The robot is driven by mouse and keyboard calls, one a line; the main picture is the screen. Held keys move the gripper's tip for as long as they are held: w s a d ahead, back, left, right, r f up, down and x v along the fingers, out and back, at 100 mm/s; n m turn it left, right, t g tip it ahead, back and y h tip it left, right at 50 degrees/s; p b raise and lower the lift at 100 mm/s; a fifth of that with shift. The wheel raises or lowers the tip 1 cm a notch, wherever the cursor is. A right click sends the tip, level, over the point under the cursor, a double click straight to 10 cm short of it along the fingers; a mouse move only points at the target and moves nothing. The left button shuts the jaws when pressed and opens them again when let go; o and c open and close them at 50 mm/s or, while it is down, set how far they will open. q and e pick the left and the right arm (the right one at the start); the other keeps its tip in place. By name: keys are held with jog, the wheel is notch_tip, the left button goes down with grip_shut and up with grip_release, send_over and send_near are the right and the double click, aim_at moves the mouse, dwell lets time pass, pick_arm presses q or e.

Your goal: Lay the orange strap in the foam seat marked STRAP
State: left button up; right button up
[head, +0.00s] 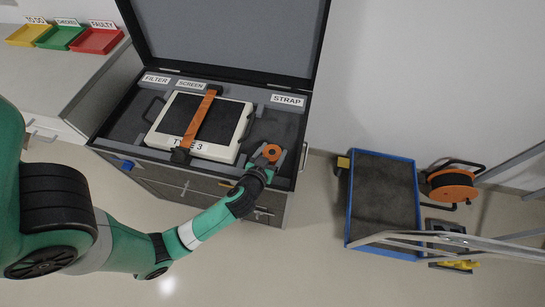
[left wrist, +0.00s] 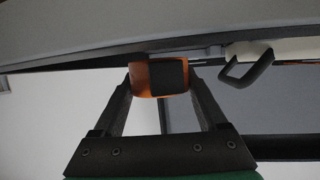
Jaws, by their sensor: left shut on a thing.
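My left gripper (head: 265,163) is shut on a rolled orange strap (head: 271,152) at the right front of the open case. In the left wrist view the orange strap (left wrist: 146,78) with a black patch sits between the two fingertips (left wrist: 160,80). The STRAP label (head: 287,100) is on the case's right side, with dark foam (head: 275,125) below it. The roll is over the front part of that foam side; I cannot tell whether it touches. My gripper hides part of this area. My right gripper is not in view.
A white screen unit (head: 227,125) marked TYPE 3, crossed by another orange band (head: 202,118), lies left in the case. The raised lid (head: 235,35) stands behind. Yellow, green and red trays (head: 97,40) are at left. A blue-edged cart (head: 383,200) stands right.

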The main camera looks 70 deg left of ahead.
aim_at(273, 156)
pick_arm(q)
jog(key=shift+f+b, duration=0.3)
jog(key=shift+f, duration=1.2)
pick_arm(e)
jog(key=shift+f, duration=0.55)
